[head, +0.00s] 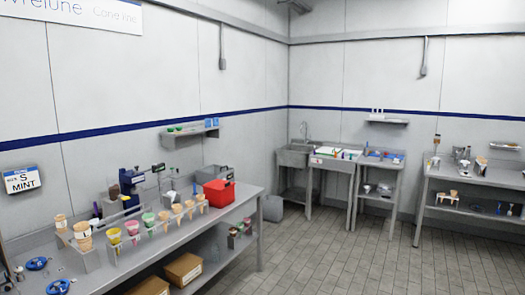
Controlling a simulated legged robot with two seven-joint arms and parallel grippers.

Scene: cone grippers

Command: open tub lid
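No tub lid can be made out for certain. Two small round blue pieces lie at the near left end of the counter, a farther blue piece (37,263) and a nearer blue piece (57,287); I cannot tell whether either is a tub lid or its handle. A red open box (219,193) stands at the counter's far end, with a grey box (212,174) behind it. Neither of my grippers is in view.
The long metal counter (180,250) fills the lower left. It bears a cone rack (150,240) with several filled cones and a blue machine (130,185). Brown boxes (183,268) sit on the shelf below. Sinks and tables line the far wall. The tiled floor (350,250) is clear.

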